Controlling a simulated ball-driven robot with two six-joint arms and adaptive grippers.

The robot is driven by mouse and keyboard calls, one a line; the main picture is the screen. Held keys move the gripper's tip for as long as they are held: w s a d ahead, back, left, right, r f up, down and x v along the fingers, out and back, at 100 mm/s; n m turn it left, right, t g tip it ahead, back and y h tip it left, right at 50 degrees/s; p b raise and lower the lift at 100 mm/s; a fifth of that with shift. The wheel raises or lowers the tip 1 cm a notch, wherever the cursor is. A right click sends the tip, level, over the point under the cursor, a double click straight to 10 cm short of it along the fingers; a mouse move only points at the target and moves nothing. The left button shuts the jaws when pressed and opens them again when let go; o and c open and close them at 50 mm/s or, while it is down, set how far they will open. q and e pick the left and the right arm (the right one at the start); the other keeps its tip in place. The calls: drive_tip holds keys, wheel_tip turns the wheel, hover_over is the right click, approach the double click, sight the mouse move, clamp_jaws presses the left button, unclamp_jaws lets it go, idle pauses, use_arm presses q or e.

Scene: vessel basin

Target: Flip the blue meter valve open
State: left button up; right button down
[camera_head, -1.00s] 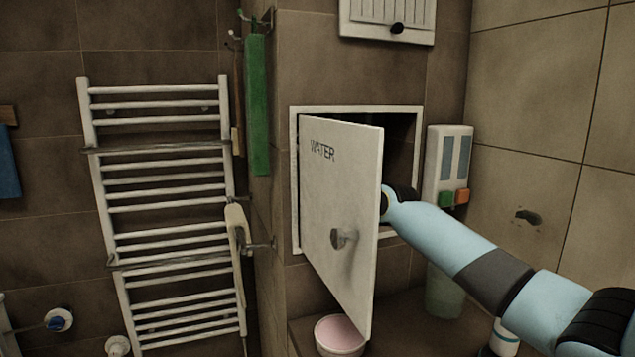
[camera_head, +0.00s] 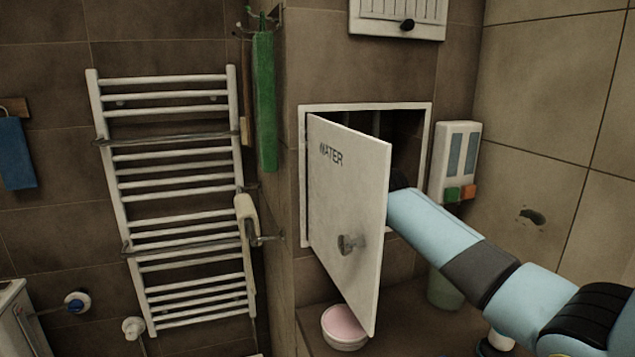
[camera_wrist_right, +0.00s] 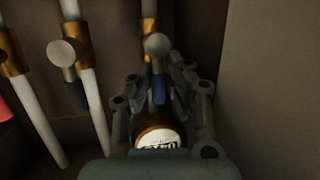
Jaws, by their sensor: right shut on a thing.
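The blue valve handle (camera_wrist_right: 158,90) shows in the right wrist view, on a pipe above the round brass meter (camera_wrist_right: 157,138). My right gripper (camera_wrist_right: 161,84) is shut on the blue handle, with its fingers on either side of it. The fingers hide part of the handle and the meter. In the head view, my right arm reaches behind the half-open white WATER door (camera_head: 345,215) into the wall recess. The door hides the gripper, the valve and the meter there. My left gripper is out of view.
In the right wrist view, other pipes with brass fittings (camera_wrist_right: 66,52) stand to the left, and a plain wall (camera_wrist_right: 270,90) is close on the right. A dispenser (camera_head: 457,160) hangs right of the recess. A pink-filled bowl (camera_head: 344,326) sits below the door.

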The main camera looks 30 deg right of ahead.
drive_tip(key=shift+s+d+f, duration=0.1)
drive_tip(key=shift+s+f, duration=0.05)
drive_tip(key=shift+f, duration=0.4)
drive_tip(key=c, duration=1.4)
unclamp_jaws()
drive_tip(key=shift+d+r, duration=0.1)
drive_tip(key=shift+d, duration=0.05)
drive_tip(key=shift+o, duration=0.2)
drive_tip(key=shift+r, duration=0.15)
